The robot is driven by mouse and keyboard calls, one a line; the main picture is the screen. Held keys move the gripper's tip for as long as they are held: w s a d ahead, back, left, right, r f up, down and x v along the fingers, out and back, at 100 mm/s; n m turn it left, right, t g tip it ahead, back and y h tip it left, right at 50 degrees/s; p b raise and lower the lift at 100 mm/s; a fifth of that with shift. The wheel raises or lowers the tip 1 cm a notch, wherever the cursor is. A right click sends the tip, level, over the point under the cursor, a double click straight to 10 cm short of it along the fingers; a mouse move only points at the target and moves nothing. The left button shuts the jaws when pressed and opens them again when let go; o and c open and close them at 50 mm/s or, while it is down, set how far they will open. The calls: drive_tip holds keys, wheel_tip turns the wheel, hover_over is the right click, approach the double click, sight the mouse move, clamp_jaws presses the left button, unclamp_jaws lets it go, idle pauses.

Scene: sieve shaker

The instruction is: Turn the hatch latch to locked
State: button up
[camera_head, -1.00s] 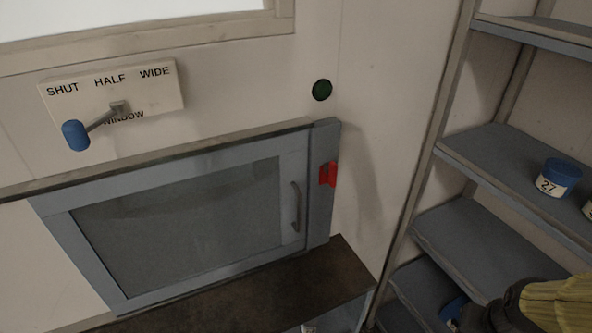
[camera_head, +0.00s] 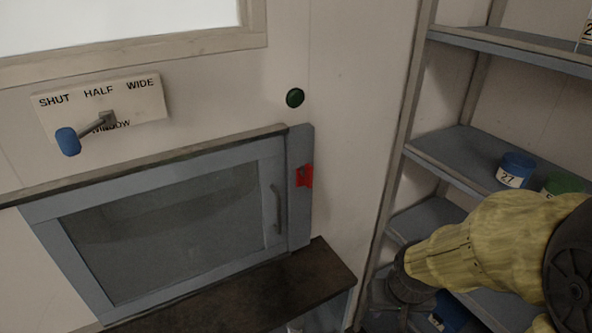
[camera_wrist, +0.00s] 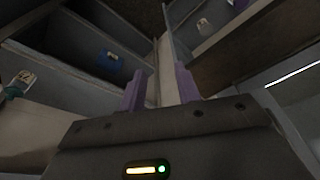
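The red hatch latch (camera_head: 304,176) sits on the right side of the grey hatch frame, right of the hatch's vertical handle (camera_head: 277,208). The hatch door (camera_head: 165,232) looks closed, with a dark glass pane. In the wrist view my gripper (camera_wrist: 160,92) has two purple fingers, apart and with nothing between them. In the head view my arm shows at the lower right, in front of the shelves and well right of the latch. The fingers are not visible there. The latch cannot be made out in the wrist view.
A dark ledge (camera_head: 240,292) juts out below the hatch. Shelves (camera_head: 455,152) at the right hold a blue tub marked 27 (camera_head: 515,170) and a green-lidded tub (camera_head: 562,184). A green round button (camera_head: 295,97) and a window lever (camera_head: 68,141) are on the wall.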

drive_tip(key=shift+w+r, duration=0.1)
drive_tip(key=w+a+r+n+t+y+p, duration=0.25)
drive_tip(key=w+n+t+p, duration=0.3)
drive_tip(key=w+p, duration=0.7)
drive_tip(key=a+r+t+y+p, duration=0.2)
drive_tip(key=r+t+y+p, duration=0.1)
drive_tip(key=r+p, duration=0.2)
drive_tip(key=a+r+n+t+y+p, duration=0.1)
drive_tip(key=a+r+t+y+p, duration=0.2)
drive_tip(key=r+p, duration=0.3)
drive_tip(key=shift+a+r+t+y, duration=0.15)
drive_tip(key=shift+r+t+y, duration=0.3)
drive_tip(key=shift+y, duration=0.3)
